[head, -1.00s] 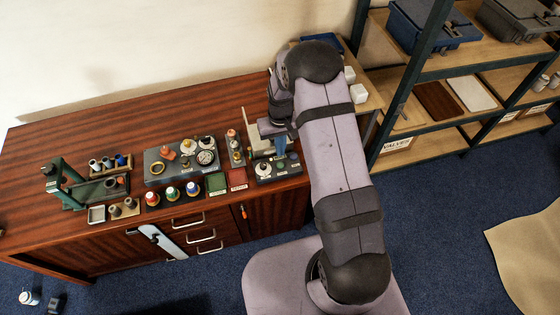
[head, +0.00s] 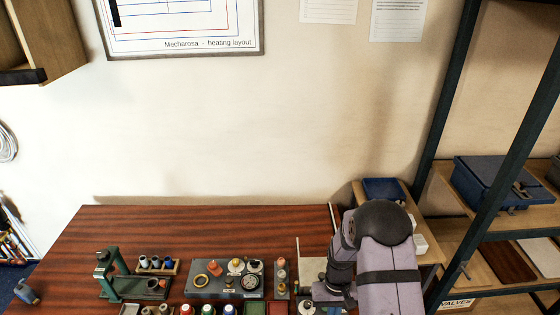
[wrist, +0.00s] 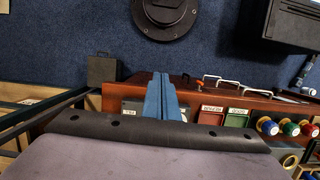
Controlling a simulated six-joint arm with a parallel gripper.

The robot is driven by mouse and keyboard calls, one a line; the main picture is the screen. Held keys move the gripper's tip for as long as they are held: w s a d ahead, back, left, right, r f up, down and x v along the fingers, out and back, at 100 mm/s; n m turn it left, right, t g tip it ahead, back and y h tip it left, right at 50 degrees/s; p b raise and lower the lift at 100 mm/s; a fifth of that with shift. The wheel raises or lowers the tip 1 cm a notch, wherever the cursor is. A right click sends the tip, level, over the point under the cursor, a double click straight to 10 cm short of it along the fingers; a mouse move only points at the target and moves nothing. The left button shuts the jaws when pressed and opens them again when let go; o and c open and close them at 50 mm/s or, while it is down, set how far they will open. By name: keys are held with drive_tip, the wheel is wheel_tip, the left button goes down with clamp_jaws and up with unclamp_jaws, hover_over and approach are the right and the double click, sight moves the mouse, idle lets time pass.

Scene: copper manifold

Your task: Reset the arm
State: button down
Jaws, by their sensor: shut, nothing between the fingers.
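My gripper (wrist: 161,82) shows in the wrist view as two blue fingers pressed together with nothing between them. They stand in front of the bench's front edge, with the blue carpet beyond. In the head view my arm is folded at the right end of the dark red wooden bench (head: 130,232). My fingers cannot be made out there, as the arm and the lower picture edge hide that area.
The wrist view shows red (wrist: 212,111) and green (wrist: 238,118) trays and capped bottles. A shelf (head: 500,274) stands right. The bench's back left is clear.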

drive_tip(key=s+r+g, duration=0.1)
drive_tip(key=s+r, duration=1)
drive_tip(key=s, duration=0.5)
wheel_tip(320, 180, up, 8)
drive_tip(key=w+t, duration=0.2)
drive_tip(key=t, duration=0.1)
drive_tip(key=shift+w+a+t, duration=0.3)
drive_tip(key=shift+a, duration=0.15)
